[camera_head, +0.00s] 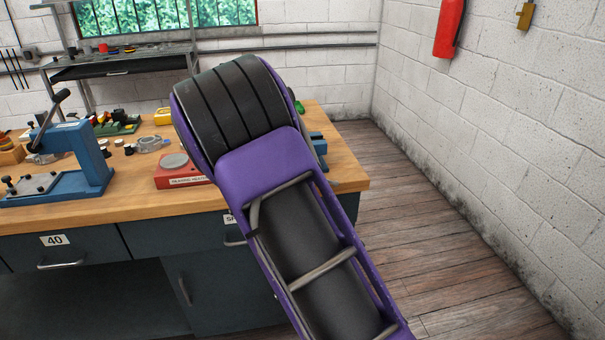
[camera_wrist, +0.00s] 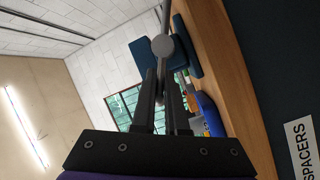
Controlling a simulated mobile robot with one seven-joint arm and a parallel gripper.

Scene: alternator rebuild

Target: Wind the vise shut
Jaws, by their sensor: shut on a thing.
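The blue vise (camera_head: 317,146) shows only in part in the camera_head view, behind my arm at the bench's right end. In the camera_wrist view its blue body (camera_wrist: 185,45) stands beyond my fingertips. A grey round screw end with a thin bar (camera_wrist: 163,45), which looks like the vise handle, lies right at the fingertips. My gripper (camera_wrist: 163,72) has its two dark fingers close together and shut on the handle. The exact contact is hard to see. My arm hides the gripper in the camera_head view. The vise jaws' gap is hidden.
The wooden bench top (camera_head: 130,196) holds a blue press (camera_head: 75,160) at left and a red box (camera_head: 180,177) beside my arm. Drawers (camera_head: 66,250) front the bench; one label (camera_wrist: 302,145) reads SPACERS. The floor (camera_head: 440,230) right of the bench is clear up to the wall.

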